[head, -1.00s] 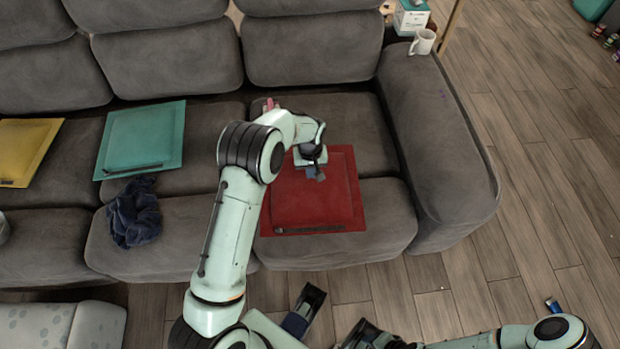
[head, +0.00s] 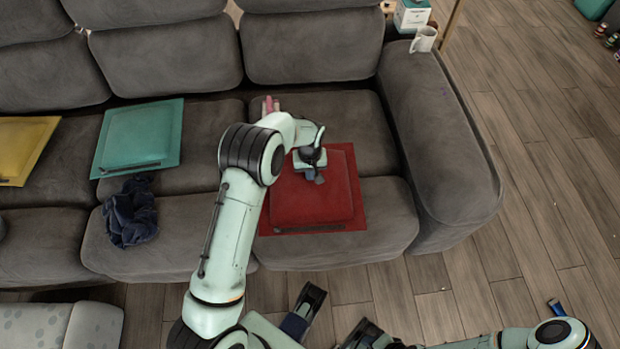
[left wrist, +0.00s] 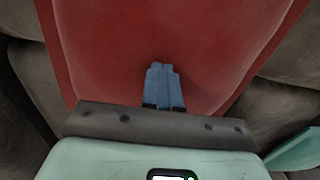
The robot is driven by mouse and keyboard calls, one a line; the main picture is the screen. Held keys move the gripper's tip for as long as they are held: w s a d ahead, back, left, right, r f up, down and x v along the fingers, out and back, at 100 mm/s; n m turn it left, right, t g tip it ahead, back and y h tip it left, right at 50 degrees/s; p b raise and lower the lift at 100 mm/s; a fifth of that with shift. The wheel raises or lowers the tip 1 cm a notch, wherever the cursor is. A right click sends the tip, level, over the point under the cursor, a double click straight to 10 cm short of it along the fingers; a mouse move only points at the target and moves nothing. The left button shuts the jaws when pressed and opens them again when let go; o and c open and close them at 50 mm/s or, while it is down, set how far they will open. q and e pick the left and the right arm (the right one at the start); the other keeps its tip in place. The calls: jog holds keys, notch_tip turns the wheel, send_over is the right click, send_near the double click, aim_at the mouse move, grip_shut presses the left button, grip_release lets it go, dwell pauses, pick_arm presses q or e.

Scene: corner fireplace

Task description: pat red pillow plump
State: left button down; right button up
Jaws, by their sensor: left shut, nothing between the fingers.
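The red pillow (head: 340,208) lies flat on the right seat of the grey sofa. It also fills much of the left wrist view (left wrist: 230,45). My left gripper (head: 319,179) is over the upper middle of the pillow, pointing down at it. Its blue fingers (left wrist: 164,84) are together and empty in the left wrist view. I cannot tell whether the fingertips touch the cloth. My left forearm hides the pillow's upper left part. A small blue piece by my right arm (head: 556,307) may be the right gripper's tip; its jaws cannot be made out.
The sofa armrest (head: 440,150) rises to the right, with a white mug (head: 423,39) on its far end. A teal pillow (head: 140,130), a dark crumpled cloth (head: 131,213) and a yellow pillow (head: 22,150) lie to the left. A pink object (head: 270,106) lies behind my left arm.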

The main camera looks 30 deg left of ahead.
jog(key=shift+f, duration=0.35)
pick_arm(q)
jog(key=shift+w+d+r+p, duration=0.35)
jog(key=shift+w+d+r, duration=0.2)
jog(key=shift+d+r, duration=0.15)
jog(key=shift+w+d+r+p, duration=0.3)
jog(key=shift+w+d+r, duration=0.25)
jog(key=shift+d, duration=0.2)
pick_arm(e)
jog(key=shift+r, duration=0.75)
pick_arm(q)
jog(key=shift+f, duration=0.2)
jog(key=shift+f+b, duration=0.9)
jog(key=shift+f, duration=0.35)
pick_arm(e)
notch_tip(320, 180, down, 2)
pick_arm(q)
jog(key=shift+r, duration=0.1)
jog(key=shift+r+p, duration=0.85)
jog(key=shift+r, duration=0.35)
pick_arm(e)
jog(key=shift+r, duration=0.95)
